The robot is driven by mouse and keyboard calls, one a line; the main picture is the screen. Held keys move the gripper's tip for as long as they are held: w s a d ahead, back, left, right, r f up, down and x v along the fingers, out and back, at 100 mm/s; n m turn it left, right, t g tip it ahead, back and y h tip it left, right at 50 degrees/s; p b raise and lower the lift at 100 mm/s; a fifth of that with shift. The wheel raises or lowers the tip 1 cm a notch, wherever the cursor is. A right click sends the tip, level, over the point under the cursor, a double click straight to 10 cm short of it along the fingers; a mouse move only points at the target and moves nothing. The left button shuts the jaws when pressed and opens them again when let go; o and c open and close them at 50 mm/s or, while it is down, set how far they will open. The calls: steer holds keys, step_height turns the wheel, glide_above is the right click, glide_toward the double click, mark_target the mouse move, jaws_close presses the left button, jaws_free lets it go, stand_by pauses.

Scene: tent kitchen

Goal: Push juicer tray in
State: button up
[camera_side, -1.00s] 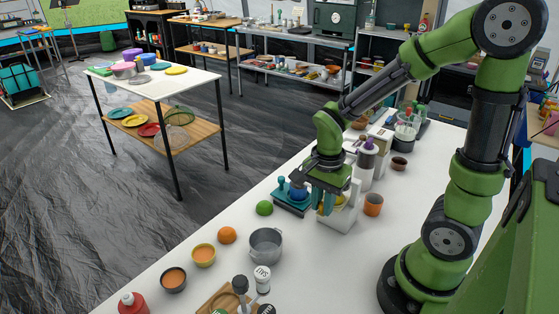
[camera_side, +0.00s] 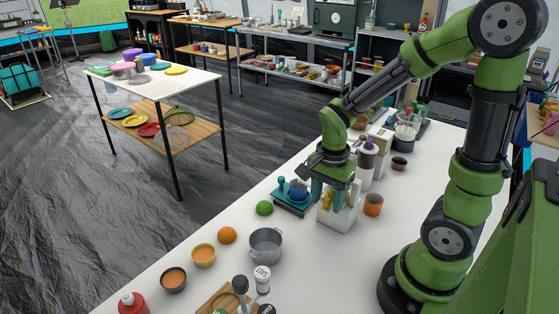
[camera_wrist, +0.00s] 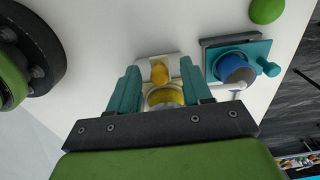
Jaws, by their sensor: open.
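The juicer (camera_side: 338,217) is a white appliance with yellow parts, standing on the white table. In the wrist view, a yellow round part (camera_wrist: 165,96) sits on it, partly hidden by my gripper's palm. A pale tray-like piece with a smaller yellow piece (camera_wrist: 159,72) shows at its front. I cannot tell how far out that piece sits. My gripper (camera_side: 328,196), with teal fingers, points down just above the juicer. In the wrist view, my gripper (camera_wrist: 162,84) is open, one finger on each side of the yellow parts, with nothing visibly clamped.
A teal device with a blue container (camera_wrist: 235,68) stands close beside the juicer. A green lime (camera_side: 264,208), an orange (camera_side: 227,235) and a grey pot (camera_side: 266,244) are nearer the camera. An orange cup (camera_side: 373,204) and a purple-topped bottle (camera_side: 366,164) stand close to the right and behind.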

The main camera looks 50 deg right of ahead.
steer(key=shift+r, duration=3.5)
